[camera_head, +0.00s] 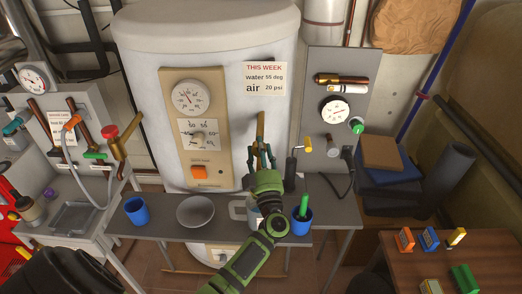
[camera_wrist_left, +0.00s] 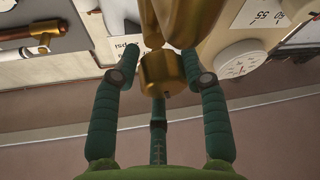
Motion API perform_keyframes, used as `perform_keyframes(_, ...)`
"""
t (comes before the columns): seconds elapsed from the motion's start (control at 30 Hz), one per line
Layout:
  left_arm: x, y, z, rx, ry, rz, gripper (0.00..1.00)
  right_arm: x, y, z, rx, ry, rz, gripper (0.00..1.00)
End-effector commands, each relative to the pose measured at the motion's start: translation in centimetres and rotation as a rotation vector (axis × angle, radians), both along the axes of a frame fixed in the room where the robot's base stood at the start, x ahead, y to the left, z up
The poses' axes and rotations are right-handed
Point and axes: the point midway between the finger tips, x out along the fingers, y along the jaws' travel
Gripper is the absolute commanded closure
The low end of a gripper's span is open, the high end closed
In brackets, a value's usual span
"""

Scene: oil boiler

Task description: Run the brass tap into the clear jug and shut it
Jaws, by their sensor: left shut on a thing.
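The brass tap (camera_head: 261,128) stands out from the front of the white boiler, right of the beige gauge panel. My left gripper (camera_head: 262,158) is at the tap's lower end, with its green fingers around it. In the left wrist view the brass tap (camera_wrist_left: 160,75) sits between the fingers of the left gripper (camera_wrist_left: 160,85), which is shut on it. The clear jug (camera_head: 253,217) stands on the grey bench below the tap. My gripper and wrist hide much of it, and I cannot tell whether it holds water. My right gripper is not in view.
A grey bowl (camera_head: 195,211) and a blue cup (camera_head: 136,211) stand left of the jug. A blue pot (camera_head: 301,222) with a green-handled tool stands close to its right. A dark upright cylinder (camera_head: 290,173) and a yellow-tipped lever (camera_head: 304,145) are right of the gripper.

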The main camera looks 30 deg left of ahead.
Motion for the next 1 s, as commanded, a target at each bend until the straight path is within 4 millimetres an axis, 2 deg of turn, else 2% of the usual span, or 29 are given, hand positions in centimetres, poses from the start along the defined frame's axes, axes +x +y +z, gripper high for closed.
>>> perform_keyframes(0.1, -0.1, 0.5, 0.5, 0.006, -0.010, 0.013, 0.88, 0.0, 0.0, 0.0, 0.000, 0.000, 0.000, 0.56)
perform_keyframes(0.13, -0.1, 0.5, 0.5, 0.006, -0.010, 0.013, 0.48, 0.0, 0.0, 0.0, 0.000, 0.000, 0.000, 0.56)
perform_keyframes(0.17, -0.2, 0.5, 0.5, 0.006, -0.010, 0.013, 0.37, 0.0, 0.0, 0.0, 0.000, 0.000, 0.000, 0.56)
perform_keyframes(0.57, -0.4, -0.1, 0.0, 0.003, -0.002, 0.005, 0.37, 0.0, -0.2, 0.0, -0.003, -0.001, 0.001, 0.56)
perform_keyframes(0.67, -1.2, -0.9, -0.5, 0.002, -0.001, 0.004, 0.37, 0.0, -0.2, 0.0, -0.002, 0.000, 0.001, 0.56)
perform_keyframes(1.0, -6.2, -5.3, -2.8, 0.002, -0.002, 0.008, 0.37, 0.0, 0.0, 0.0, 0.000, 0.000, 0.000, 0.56)
